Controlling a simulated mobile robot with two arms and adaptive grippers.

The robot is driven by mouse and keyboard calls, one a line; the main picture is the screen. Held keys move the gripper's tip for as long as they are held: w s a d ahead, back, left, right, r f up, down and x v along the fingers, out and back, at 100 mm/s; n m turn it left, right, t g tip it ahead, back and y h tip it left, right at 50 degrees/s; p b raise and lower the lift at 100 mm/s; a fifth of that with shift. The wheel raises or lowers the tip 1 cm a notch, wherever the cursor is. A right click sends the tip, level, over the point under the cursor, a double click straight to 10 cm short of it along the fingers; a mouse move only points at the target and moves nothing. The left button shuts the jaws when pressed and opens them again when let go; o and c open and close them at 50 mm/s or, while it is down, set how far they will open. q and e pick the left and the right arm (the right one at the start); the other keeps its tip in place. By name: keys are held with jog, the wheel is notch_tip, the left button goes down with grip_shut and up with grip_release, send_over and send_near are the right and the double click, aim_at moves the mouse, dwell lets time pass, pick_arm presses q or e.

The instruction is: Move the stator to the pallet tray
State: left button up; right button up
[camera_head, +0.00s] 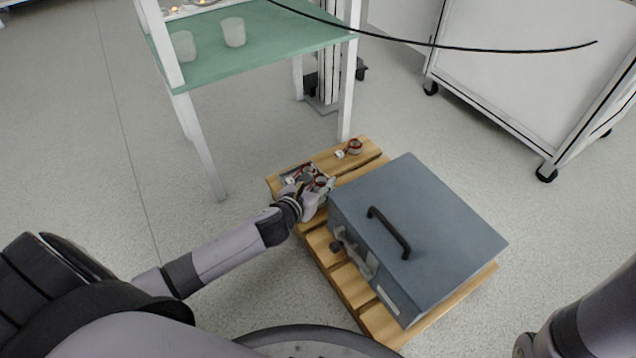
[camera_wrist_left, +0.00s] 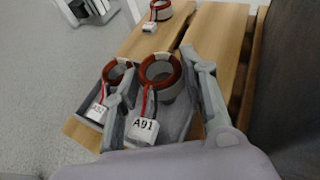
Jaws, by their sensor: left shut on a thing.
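A stator (camera_wrist_left: 160,72) with a red-brown ring and a white tag reading A91 sits between the fingers of my left gripper (camera_wrist_left: 163,95). In the head view, my left gripper (camera_head: 318,190) is low over the pallet's left side, shut on this stator. The grey tray (camera_wrist_left: 178,125) lies on the wooden pallet, directly under and around the held stator. I cannot tell whether the stator touches the tray floor. A second tagged stator (camera_wrist_left: 117,72) sits in the tray to the left, partly hidden by a finger. My right gripper is out of view.
A third stator (camera_head: 354,147) lies on the wooden pallet (camera_head: 345,285) at its far end. A large grey-blue case (camera_head: 430,215) with a black handle fills the pallet's right side, close to my left gripper. A green-topped table (camera_head: 270,38) with white legs stands behind.

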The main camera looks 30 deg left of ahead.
pick_arm(q)
jog(key=shift+f+b, duration=0.3)
jog(key=shift+f, duration=0.4)
jog(key=shift+f, duration=0.15)
jog(key=shift+s+f, duration=0.1)
jog(key=shift+f, duration=0.25)
